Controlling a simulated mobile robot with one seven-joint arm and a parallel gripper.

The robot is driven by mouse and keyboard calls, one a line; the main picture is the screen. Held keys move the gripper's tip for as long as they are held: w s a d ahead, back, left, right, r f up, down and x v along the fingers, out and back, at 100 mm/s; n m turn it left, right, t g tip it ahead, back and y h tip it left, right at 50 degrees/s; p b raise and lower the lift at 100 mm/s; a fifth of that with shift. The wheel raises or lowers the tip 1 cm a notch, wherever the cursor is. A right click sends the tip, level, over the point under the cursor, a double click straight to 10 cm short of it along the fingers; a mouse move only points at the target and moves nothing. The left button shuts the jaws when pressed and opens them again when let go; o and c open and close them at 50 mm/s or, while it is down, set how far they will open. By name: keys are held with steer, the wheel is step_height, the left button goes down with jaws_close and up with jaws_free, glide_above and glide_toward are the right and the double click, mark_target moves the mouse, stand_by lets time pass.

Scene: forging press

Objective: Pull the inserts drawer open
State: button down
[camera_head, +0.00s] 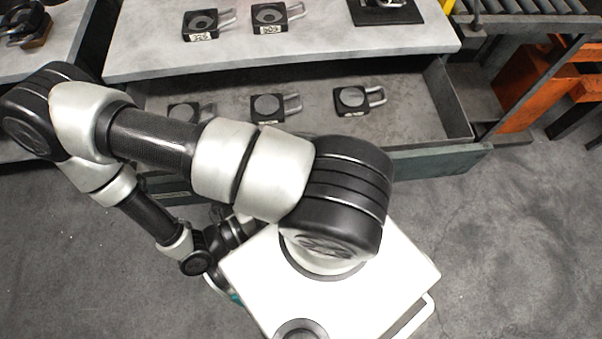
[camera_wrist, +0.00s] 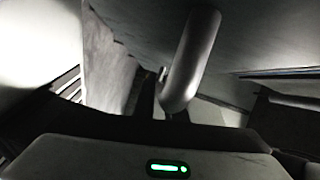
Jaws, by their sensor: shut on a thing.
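The inserts drawer (camera_head: 440,162) stands pulled out from under the grey bench top in the head view. Its grey floor shows, with three dark square inserts (camera_head: 350,98) with looped handles on it. My arm covers the left part of its green front. In the wrist view a smooth rounded grey bar, the drawer handle (camera_wrist: 192,62), runs down to my gripper (camera_wrist: 172,116). My gripper is shut on the handle; the fingertips are hard to make out in the dark. In the head view my gripper is mostly hidden behind my arm and base.
The bench top (camera_head: 300,55) above the drawer carries two similar inserts (camera_head: 268,17) and a dark fixture (camera_head: 385,10). An orange frame with a roller conveyor (camera_head: 530,28) stands at the right. Grey floor (camera_head: 510,250) is clear at the right of my white base.

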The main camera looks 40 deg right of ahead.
steer(key=shift+s+a, duration=0.15)
steer(key=shift+s, duration=0.05)
steer(key=c, duration=1.8)
jaws_free()
steer(key=shift+a, duration=0.1)
steer(key=w+a, duration=0.1)
steer(key=a, duration=0.4)
steer(key=w+a+r, duration=0.1)
steer(key=a, duration=0.5)
steer(key=w+a, duration=0.1)
steer(key=a, duration=0.5)
steer(key=shift+r, duration=0.15)
steer(key=shift+s, duration=0.1)
